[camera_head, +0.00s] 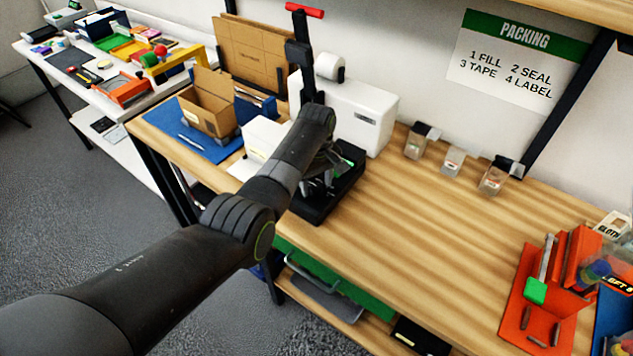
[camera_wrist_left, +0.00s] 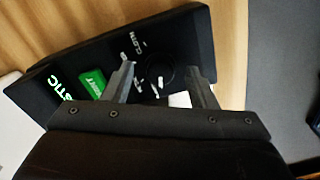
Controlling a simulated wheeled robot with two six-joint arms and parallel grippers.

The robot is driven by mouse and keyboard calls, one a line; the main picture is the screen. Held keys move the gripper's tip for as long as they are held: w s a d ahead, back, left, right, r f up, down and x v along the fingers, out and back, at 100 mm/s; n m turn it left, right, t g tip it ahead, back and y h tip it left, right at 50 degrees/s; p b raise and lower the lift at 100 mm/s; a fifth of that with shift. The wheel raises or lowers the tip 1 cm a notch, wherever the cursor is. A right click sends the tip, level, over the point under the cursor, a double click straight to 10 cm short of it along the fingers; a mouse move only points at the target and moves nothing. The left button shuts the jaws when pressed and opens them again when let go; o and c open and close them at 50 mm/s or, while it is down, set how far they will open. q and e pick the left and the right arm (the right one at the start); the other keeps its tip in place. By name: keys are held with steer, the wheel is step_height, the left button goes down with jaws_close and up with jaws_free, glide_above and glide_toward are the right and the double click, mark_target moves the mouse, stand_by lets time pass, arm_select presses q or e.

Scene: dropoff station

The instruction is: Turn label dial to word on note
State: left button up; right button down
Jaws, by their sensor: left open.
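A black label device (camera_head: 315,208) sits on the wooden bench, partly hidden under my left arm. In the left wrist view its dark panel (camera_wrist_left: 75,65) carries small white words, one looking like CLOTH, larger green letters ending in STIC, and a green tag (camera_wrist_left: 93,83). A dark round dial (camera_wrist_left: 158,74) shows faintly between the fingers. My left gripper (camera_head: 322,180) is open, and in the wrist view its two fingers (camera_wrist_left: 162,78) stand apart over the panel, on either side of the dial. I cannot tell whether they touch it.
A white machine (camera_head: 368,115) stands behind the device. An open cardboard box (camera_head: 208,103) on a blue mat and a white box (camera_head: 262,138) are to the left. Small clear bins (camera_head: 453,160) line the wall. A red stand (camera_head: 573,262) is at right; the bench middle is clear.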

arm_select(q)
steer(key=shift+f, duration=0.15)
steer(key=c, duration=1)
steer(key=shift+o, duration=0.2)
